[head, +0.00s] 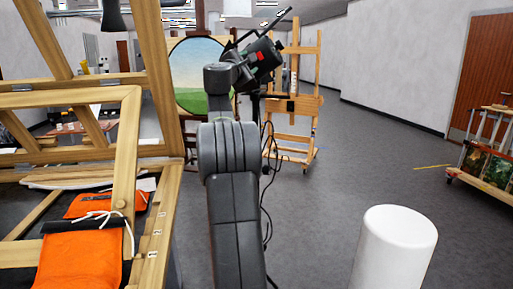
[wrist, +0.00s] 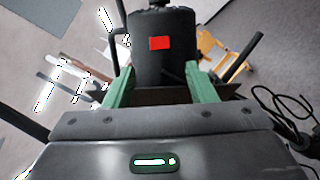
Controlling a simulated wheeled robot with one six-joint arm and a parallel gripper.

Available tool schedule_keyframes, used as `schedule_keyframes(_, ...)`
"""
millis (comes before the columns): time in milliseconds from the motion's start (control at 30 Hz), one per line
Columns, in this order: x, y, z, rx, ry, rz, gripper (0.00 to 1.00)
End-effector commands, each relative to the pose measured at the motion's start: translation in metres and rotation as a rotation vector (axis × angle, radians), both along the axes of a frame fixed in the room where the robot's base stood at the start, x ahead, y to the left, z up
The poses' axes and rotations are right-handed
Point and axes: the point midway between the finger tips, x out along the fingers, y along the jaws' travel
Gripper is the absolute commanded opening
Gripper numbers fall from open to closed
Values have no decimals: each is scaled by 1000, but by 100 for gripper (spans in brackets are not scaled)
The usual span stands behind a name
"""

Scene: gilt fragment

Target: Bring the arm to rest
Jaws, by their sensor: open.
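My arm (head: 235,215) rises from the bottom middle of the head view and bends at the top. My gripper (head: 262,58) is at its upper end, tilted up to the right, in front of the easels. In the wrist view the two green fingers of my gripper (wrist: 162,75) stand apart. A dark cylinder with a red patch shows in line with the gap between them. I cannot tell whether it is part of my own arm. No object is clearly held, and the fingertips are small in the head view.
A wooden frame (head: 160,75) with orange cloth (head: 80,262) stands close at left. An easel with a round landscape painting (head: 200,70) and a bare easel (head: 303,105) stand behind my gripper. A white cylinder (head: 396,250) is at front right, a picture cart (head: 487,165) farther right. Grey floor between is clear.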

Motion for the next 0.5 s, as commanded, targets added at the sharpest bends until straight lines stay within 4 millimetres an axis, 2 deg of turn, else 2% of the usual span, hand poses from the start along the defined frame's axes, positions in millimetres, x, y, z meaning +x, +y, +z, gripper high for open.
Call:
schedule_keyframes(200,30,-12,10,0,0,0,51)
schedule_keyframes(500,62,-26,16,0,1,1,51)
